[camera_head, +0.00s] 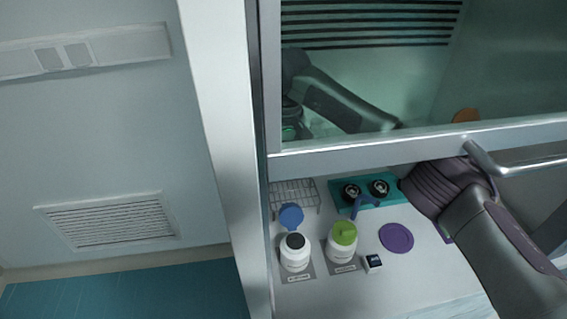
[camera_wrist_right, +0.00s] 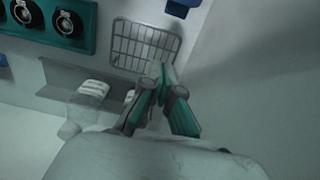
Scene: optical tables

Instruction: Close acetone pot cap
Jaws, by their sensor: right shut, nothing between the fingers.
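A white pot (camera_head: 295,256) with a dark, uncovered top stands at the front left of the bench in the head view. Its blue cap (camera_head: 291,216) is open, tilted up behind the mouth. The label in front of it is too small to read surely. My right gripper (camera_head: 290,132) hangs behind the sash glass, behind the pot and wire rack, well apart from the pot. In the right wrist view its teal fingers (camera_wrist_right: 160,76) meet at the tips and hold nothing. A blue piece at the top edge there may be the cap (camera_wrist_right: 182,4). My left gripper is not in view.
A white pot with a green cap (camera_head: 343,233) stands right of the open pot. A small display box (camera_head: 373,262) and purple disc (camera_head: 396,238) lie beside it. Behind are a wire rack (camera_head: 301,193) and teal holder (camera_head: 345,207). The sash's lower frame (camera_head: 370,152) crosses above.

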